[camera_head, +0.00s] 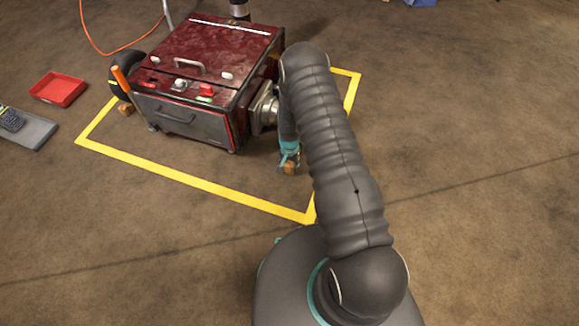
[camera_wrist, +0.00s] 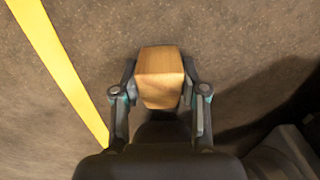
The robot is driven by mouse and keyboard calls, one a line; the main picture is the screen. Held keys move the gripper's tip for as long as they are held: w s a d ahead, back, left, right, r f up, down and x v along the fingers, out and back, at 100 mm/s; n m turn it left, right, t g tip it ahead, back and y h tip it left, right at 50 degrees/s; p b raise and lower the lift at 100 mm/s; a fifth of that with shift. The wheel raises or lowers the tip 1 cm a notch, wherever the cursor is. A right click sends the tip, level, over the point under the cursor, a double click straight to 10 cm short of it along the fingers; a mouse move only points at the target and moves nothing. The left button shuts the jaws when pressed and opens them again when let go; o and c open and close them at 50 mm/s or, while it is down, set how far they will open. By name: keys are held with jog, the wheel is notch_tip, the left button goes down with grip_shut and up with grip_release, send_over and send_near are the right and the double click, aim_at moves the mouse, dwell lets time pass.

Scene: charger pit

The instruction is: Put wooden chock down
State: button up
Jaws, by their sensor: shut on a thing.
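The wooden chock (camera_wrist: 160,75) is a light brown block between the two fingers of my gripper (camera_wrist: 160,88) in the wrist view. My gripper is shut on it. In the head view the chock (camera_head: 290,168) shows as a small brown piece under my gripper (camera_head: 289,158), partly hidden by the fingers. It is low over the floor, inside the yellow outline and right of the red machine. I cannot tell whether it touches the floor. Another wooden piece (camera_head: 126,109) sits by the black wheel at the machine's left.
The dark red machine (camera_head: 215,45) stands inside the yellow floor outline (camera_head: 200,186). A red tray (camera_head: 58,89) and a grey panel with a handheld device (camera_head: 25,128) lie at the left. An orange cable (camera_head: 100,50) runs behind. The floor at the right is clear.

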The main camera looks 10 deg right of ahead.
jog(key=shift+f, duration=0.4)
jog(key=shift+f, duration=0.15)
jog(key=o, duration=1.2)
